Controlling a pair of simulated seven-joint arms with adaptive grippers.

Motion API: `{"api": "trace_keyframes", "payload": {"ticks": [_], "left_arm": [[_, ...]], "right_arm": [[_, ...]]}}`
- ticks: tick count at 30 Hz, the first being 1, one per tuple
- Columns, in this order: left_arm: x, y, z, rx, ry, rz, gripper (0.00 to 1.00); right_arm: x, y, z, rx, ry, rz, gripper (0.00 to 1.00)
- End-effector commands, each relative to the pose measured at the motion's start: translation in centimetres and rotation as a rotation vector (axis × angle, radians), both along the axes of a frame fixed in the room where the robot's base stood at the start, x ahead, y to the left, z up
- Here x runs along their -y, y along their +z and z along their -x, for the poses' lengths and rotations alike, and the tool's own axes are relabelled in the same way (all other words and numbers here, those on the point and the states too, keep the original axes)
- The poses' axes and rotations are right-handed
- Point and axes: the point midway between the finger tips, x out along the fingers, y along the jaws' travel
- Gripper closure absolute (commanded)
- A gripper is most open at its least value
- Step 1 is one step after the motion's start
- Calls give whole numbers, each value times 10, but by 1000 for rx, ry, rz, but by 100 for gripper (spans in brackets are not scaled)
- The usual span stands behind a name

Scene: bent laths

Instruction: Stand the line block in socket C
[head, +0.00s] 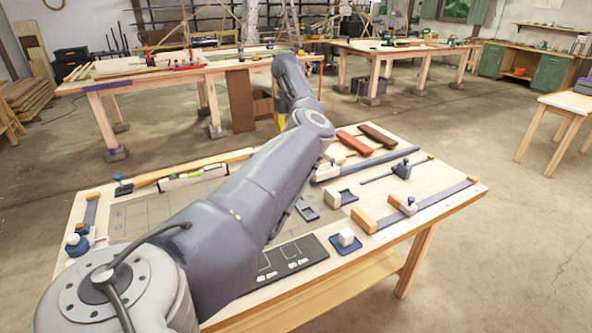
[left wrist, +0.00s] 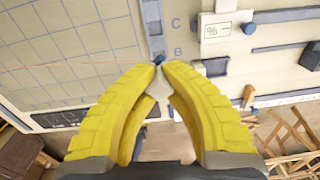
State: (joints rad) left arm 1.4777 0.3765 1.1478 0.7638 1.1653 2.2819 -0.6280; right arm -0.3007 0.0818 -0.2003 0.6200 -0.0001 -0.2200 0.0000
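My left gripper (left wrist: 160,68) has its two yellow fingers drawn together in the left wrist view. Between the fingertips is a small pale piece (left wrist: 160,86) with a dark blue top, which I take to be the line block; the fingers hide most of it. A thin red line (left wrist: 75,66) runs left from it across the grid. Letter C (left wrist: 175,23) is printed on the table right of a grey strip, with letter B (left wrist: 178,52) below it. A dark socket (left wrist: 210,67) lies right of B. My right gripper is in neither view.
A white block with a 96 mm display (left wrist: 215,29) lies right of C. A lath with a wooden end block (head: 365,221) and a black panel (head: 283,262) lie nearby.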

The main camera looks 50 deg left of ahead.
Motion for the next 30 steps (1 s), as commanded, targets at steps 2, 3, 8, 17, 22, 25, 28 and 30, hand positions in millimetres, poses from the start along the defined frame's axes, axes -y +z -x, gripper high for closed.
{"api": "trace_keyframes", "payload": {"ticks": [2,3,8,17,22,25,28,30], "left_arm": [[1,1,-1,4,-76,1,100],[1,0,-1,2,-125,-2,100],[0,-2,0,-6,-317,-13,100],[-5,-5,5,-30,-560,-35,100],[-6,-20,6,-35,-601,-35,100],[-6,-40,6,-36,-605,-35,100],[-6,-64,6,-36,-604,-35,100],[-6,-79,6,-36,-604,-35,100]], "right_arm": [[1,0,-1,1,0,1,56],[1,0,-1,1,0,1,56],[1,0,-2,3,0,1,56],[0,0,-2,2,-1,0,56],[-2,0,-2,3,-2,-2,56],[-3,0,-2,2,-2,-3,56],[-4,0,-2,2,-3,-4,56],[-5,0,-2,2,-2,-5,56]]}}
